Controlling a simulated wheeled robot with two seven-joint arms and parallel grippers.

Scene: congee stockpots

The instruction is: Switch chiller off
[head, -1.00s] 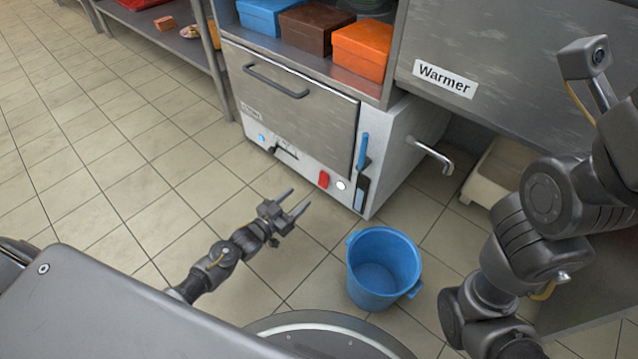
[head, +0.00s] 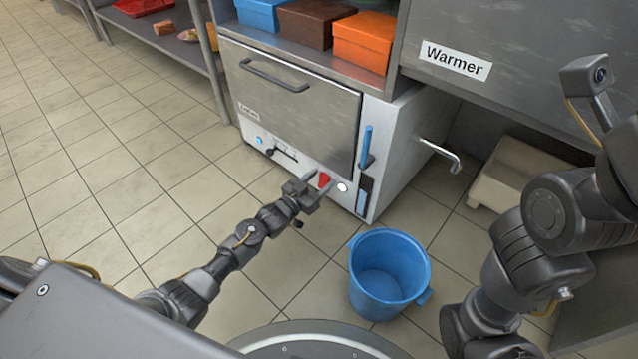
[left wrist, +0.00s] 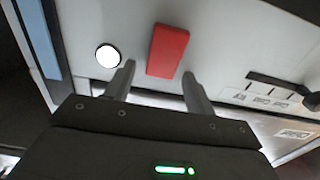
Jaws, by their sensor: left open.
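The chiller (head: 290,105) is a steel cabinet with a front door and a white control strip along its bottom edge. A red switch (head: 324,180) sits on that strip, left of a round white light (head: 342,187). My left gripper (head: 318,189) is open in front of the strip, close to the red switch. In the left wrist view the red switch (left wrist: 167,50) lies beyond and between my open fingertips (left wrist: 158,72), and the lit white round light (left wrist: 108,56) is left of it. Whether the fingers touch the panel I cannot tell. My right gripper is not in view.
A blue bucket (head: 388,275) stands on the floor right of my left arm. A slider (head: 282,152), a blue lever (head: 365,147) and a metal spout (head: 440,153) are on the cabinet. Boxes sit on top. Floor at left is clear.

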